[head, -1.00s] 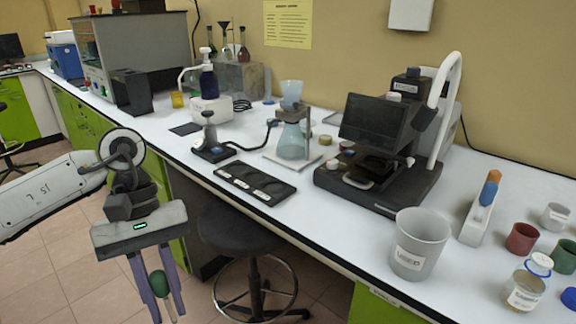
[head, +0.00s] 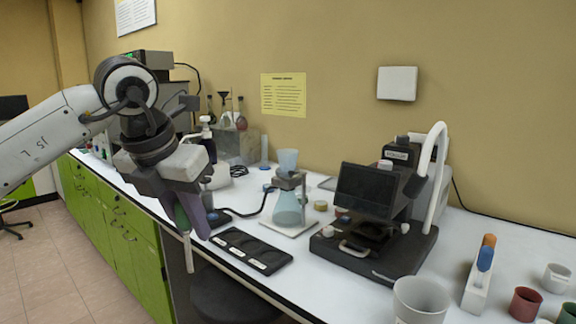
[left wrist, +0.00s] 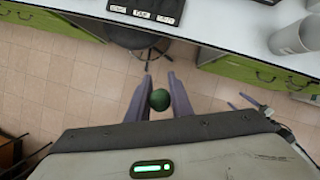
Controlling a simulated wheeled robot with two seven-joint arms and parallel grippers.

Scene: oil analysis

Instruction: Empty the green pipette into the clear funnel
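My left gripper (head: 190,222) is shut on the green pipette (head: 183,222), which hangs tip down between the fingers, in front of the bench edge. Its round green bulb (left wrist: 160,100) shows between the fingers in the left wrist view. The clear funnel (head: 287,160) sits upright above a flask of pale blue-green liquid (head: 287,208), on a stand on the bench, to the right of and beyond my left gripper.
A black tray (head: 250,250) with labels lies at the front of the bench. A black microscope-like instrument (head: 372,215) stands right of the flask. A grey cup (head: 420,300) and a holder with orange and blue pipettes (head: 478,285) stand further right. A stool (head: 235,297) is below.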

